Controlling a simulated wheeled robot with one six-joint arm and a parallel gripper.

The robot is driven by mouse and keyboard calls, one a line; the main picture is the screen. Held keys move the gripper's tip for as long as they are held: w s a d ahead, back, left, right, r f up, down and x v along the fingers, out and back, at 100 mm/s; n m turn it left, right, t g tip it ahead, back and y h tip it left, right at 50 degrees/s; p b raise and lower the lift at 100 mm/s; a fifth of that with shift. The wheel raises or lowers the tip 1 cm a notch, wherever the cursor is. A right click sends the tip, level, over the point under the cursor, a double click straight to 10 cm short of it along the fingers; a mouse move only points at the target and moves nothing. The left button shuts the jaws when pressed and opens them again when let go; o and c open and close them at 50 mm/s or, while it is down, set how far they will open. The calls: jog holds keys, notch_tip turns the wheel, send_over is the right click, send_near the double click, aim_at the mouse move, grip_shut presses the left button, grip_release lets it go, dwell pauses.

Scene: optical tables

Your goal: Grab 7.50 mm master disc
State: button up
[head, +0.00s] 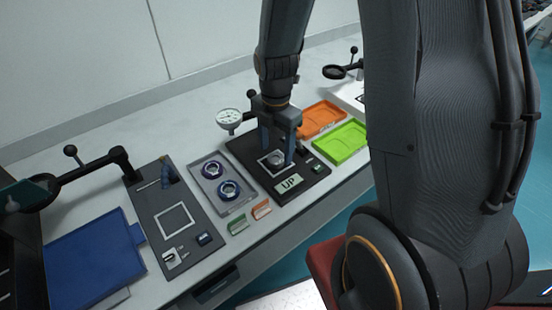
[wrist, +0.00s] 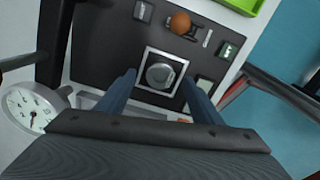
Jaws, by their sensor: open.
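A round grey metal disc (head: 276,158) sits inside a white square outline on the black gauge plate (head: 316,188); in the wrist view the disc (wrist: 160,74) shows between my fingers. My gripper (head: 278,152) is open and points down over the plate, with one finger on each side of the disc; the wrist view shows the gripper (wrist: 159,80) too. I cannot tell whether the fingers touch it. Two blue-and-silver round pieces (head: 213,170) (head: 229,190) lie in a grey tray (head: 207,194) to the left. No 7.50 mm marking is readable on any piece.
A dial gauge (head: 229,118) stands close behind my gripper; its face (wrist: 30,108) is at left in the wrist view. An "UP" sign (head: 289,184) lies on the plate's front. Orange (head: 321,119) and green (head: 341,142) trays are right. Another black plate (head: 190,245) is left.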

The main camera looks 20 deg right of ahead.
aim_at(276, 161)
jog(key=shift+f, duration=1.2)
jog(key=c, duration=1.4)
jog(key=shift+r, duration=0.1)
